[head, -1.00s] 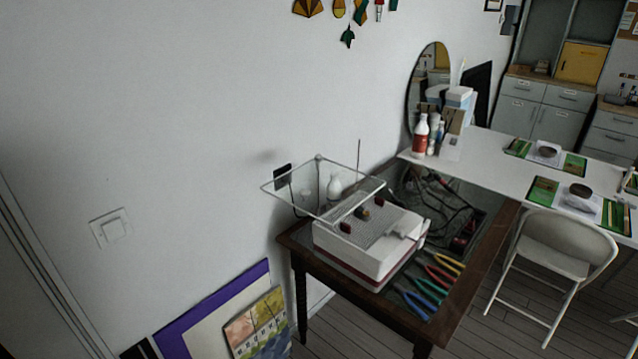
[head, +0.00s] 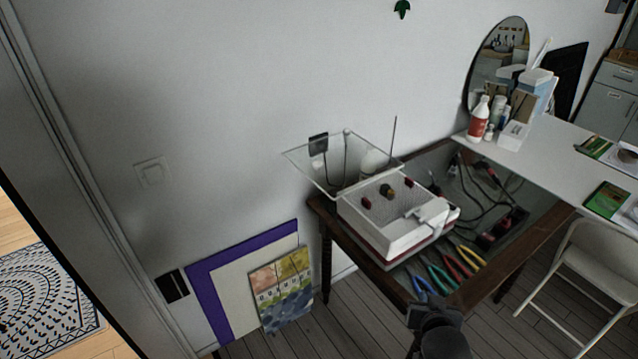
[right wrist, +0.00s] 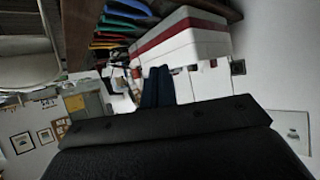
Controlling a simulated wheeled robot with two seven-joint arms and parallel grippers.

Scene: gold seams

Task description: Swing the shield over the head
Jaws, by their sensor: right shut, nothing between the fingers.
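The glass grinder (head: 395,225) is a white box with a dark red band and a grid top, on the dark wooden table. Its small dark yellowish head (head: 387,191) stands on the grid between two red pieces. The clear shield (head: 325,168) is a thin-edged see-through pane at the grinder's back left, sticking out toward the wall; its exact tilt is hard to tell. My right gripper (head: 424,306) is shut and empty, low in front of the table and apart from the shield. In the right wrist view its dark fingers (right wrist: 158,88) are together, with the grinder (right wrist: 185,38) beyond. My left gripper is not in view.
Several coloured-handled pliers (head: 447,272) lie at the table's front edge. Cables (head: 482,195) fill the sunken top to the right. A purple-framed panel (head: 212,290) and a painting (head: 283,290) lean on the wall at left. A white folding chair (head: 590,255) stands at right.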

